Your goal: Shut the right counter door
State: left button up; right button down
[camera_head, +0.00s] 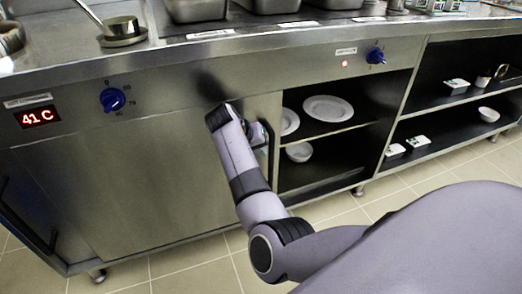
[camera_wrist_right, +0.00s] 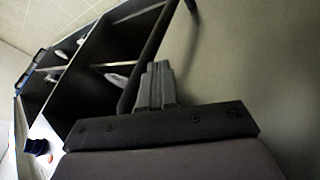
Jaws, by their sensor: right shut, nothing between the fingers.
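The right counter door (camera_head: 262,109) is a steel panel standing open, with the shelf space to its right uncovered. Its dark upright bar handle (camera_head: 270,160) is near the door's right edge. My right gripper (camera_head: 260,134) is at the handle, partly hidden behind my own wrist in the head view. In the right wrist view, the gripper's fingers (camera_wrist_right: 158,72) are together and empty. They lie just right of the handle (camera_wrist_right: 146,60), on the side of the door panel (camera_wrist_right: 245,55). I cannot tell whether they touch the handle. My left gripper is out of view.
The open compartment holds plates (camera_head: 328,108) and a bowl (camera_head: 299,152). Open shelves (camera_head: 440,105) with small dishes stand further right. Blue knobs (camera_head: 112,99) and a red 41 C display (camera_head: 40,117) are on the front above. Pans (camera_head: 195,10) sit on top.

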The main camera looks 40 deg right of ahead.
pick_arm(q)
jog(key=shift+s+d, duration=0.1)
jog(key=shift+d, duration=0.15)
pick_arm(e)
jog(key=shift+d, duration=0.1)
jog(key=shift+s, duration=0.1)
